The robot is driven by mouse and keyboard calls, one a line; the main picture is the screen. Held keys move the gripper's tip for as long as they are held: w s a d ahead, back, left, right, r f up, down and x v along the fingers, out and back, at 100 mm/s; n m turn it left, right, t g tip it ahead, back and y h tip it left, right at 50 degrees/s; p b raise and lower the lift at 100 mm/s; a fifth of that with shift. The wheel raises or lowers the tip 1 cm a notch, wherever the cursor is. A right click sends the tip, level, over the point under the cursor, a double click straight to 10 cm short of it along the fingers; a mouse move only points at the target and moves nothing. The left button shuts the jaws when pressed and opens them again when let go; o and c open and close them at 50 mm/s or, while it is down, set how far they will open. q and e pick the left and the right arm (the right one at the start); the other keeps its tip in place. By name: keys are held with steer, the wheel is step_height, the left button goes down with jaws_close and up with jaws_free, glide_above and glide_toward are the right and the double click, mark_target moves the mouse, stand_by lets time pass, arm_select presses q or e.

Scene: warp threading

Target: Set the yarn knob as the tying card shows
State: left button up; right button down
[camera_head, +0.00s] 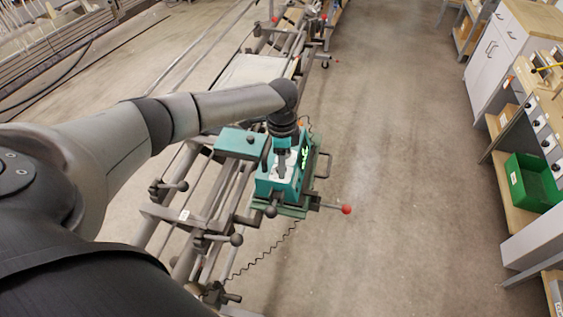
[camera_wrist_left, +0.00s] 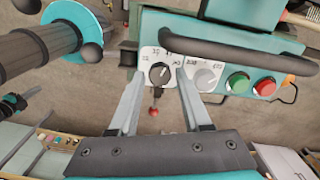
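A black knob (camera_wrist_left: 160,73) with a pointer sits on a white numbered dial plate, in the left wrist view. A grey knob (camera_wrist_left: 205,78) sits to its right on a similar plate. I cannot tell from lettering which is the yarn knob. My left gripper (camera_wrist_left: 161,82) is open, its two fingers on either side of the black knob; contact is unclear. In the head view the left gripper (camera_head: 282,165) points down over the teal machine (camera_head: 264,187) and hides its dials. I cannot make out the tying card. My right gripper is not in view.
A green button (camera_wrist_left: 238,83) and a red button (camera_wrist_left: 265,87) lie right of the knobs, below a dark bar handle (camera_wrist_left: 225,48). A lever with a red ball (camera_head: 346,209) sticks out right of the machine. Open floor separates it from shelves with a green bin (camera_head: 533,184).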

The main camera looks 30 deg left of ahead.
arm_select(q)
step_height(320, 180, up, 15)
steer(key=shift+r, duration=0.15)
stand_by(0.4)
stand_by(0.4)
